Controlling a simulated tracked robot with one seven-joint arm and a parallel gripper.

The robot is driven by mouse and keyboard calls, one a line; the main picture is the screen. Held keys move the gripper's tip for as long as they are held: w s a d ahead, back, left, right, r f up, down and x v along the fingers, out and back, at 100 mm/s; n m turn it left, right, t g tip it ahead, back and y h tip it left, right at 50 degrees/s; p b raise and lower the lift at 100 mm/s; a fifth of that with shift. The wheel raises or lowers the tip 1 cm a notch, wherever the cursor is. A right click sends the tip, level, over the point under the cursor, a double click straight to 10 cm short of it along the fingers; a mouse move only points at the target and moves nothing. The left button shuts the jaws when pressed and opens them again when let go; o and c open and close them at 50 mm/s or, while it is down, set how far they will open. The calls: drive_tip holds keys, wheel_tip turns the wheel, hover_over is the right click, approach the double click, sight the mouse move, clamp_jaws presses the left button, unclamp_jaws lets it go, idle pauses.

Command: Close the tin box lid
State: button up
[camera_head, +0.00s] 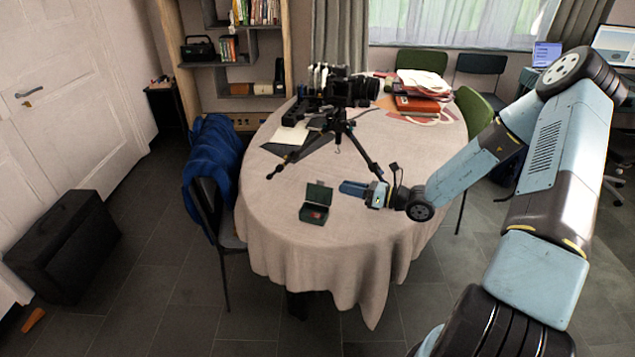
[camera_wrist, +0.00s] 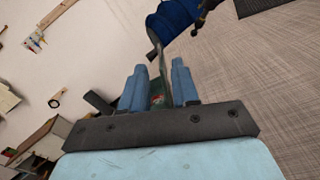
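The tin box (camera_head: 313,213) is small and dark green, with something red inside. It stands near the front edge of the cloth-covered table (camera_head: 285,225). Its lid (camera_head: 319,193) is open and stands up at the back. My gripper (camera_head: 343,187) is just right of the lid, with its fingers pointing left toward it and a small gap between. In the wrist view the two blue fingers of my gripper (camera_wrist: 159,68) are apart. The lid (camera_wrist: 166,82) shows nearly edge-on in the gap between them, with a bit of the red content below. No contact is visible.
A black tripod with a camera (camera_head: 340,105) stands on the table behind the box, one leg reaching close to my gripper. Papers (camera_head: 290,138) lie at the left, and red books (camera_head: 417,103) lie at the back right. A chair with a blue jacket (camera_head: 213,160) is at the left.

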sight(319, 181)
drive_tip(key=x, duration=0.9)
drive_tip(key=shift+a, duration=0.2)
clamp_jaws()
idle(1.1)
drive_tip(key=shift+a, duration=0.2)
drive_tip(key=shift+d, duration=0.2)
